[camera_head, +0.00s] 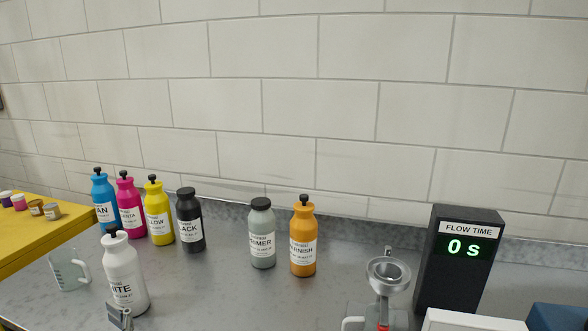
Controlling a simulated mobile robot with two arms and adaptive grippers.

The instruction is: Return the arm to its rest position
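A small grey metal piece at the bottom edge looks like the tip of my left gripper (120,317). It shows in front of the base of the white bottle (124,272). Only this bit shows, so I cannot tell whether the gripper is open or shut, or whether it touches the bottle. The white bottle stands upright on the grey counter (215,300) with a black stopper on top. My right gripper is not in view.
Cyan (104,198), magenta (130,205), yellow (158,212) and black (189,222) bottles stand behind; primer (262,236) and varnish (303,240) are mid-counter. A clear jug (66,270) is left. A metal cup (390,275) and flow timer (462,255) reading 0 s stand right.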

